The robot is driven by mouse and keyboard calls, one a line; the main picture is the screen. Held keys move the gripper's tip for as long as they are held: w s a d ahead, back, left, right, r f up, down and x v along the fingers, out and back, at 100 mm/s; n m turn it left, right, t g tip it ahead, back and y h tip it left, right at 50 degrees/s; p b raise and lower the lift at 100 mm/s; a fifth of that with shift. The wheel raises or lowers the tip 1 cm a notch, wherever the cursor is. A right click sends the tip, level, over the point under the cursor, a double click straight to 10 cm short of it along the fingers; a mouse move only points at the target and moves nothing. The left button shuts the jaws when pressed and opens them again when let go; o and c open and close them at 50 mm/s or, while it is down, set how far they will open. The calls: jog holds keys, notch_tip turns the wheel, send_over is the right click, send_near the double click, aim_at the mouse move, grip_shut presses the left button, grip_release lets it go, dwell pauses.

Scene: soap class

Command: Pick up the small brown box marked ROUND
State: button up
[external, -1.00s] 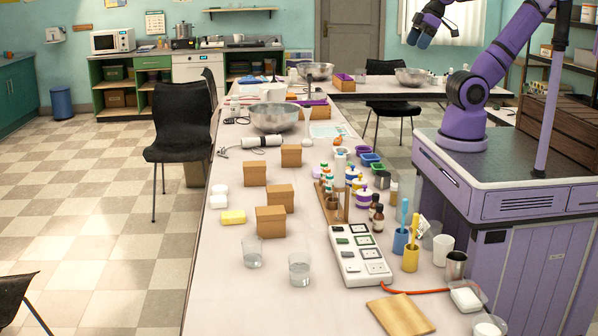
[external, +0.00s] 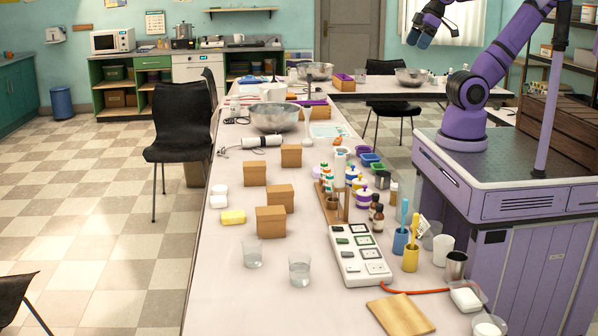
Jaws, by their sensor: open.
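Several small brown boxes stand on the long white table in the external view. One box (external: 255,172) is at the left, one box (external: 291,156) is farther back, one box (external: 280,197) is in the middle, and one box (external: 270,221) is nearest. No ROUND marking can be read on any of them, so I cannot tell which is the marked one. My gripper (external: 418,38) is raised at the top right, well above and away from the boxes. It holds nothing that I can see.
Two glasses (external: 299,269) stand in front. A yellow sponge (external: 233,217) lies left. A metal bowl (external: 274,117) is behind. The table's left strip is mostly clear.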

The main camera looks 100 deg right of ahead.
send_over(254, 164)
jog(key=s, duration=0.3)
jog(key=shift+g, duration=0.4)
jog(key=f, duration=4)
jog(key=shift+w+d+f, duration=0.1)
jog(key=shift+d+f, duration=0.1)
jog(key=shift+f, duration=0.2)
jog(key=shift+s+x, duration=0.2)
jog(key=shift+x, duration=5.3)
jog(key=c, duration=1.1)
jog(key=shift+c, duration=0.2)
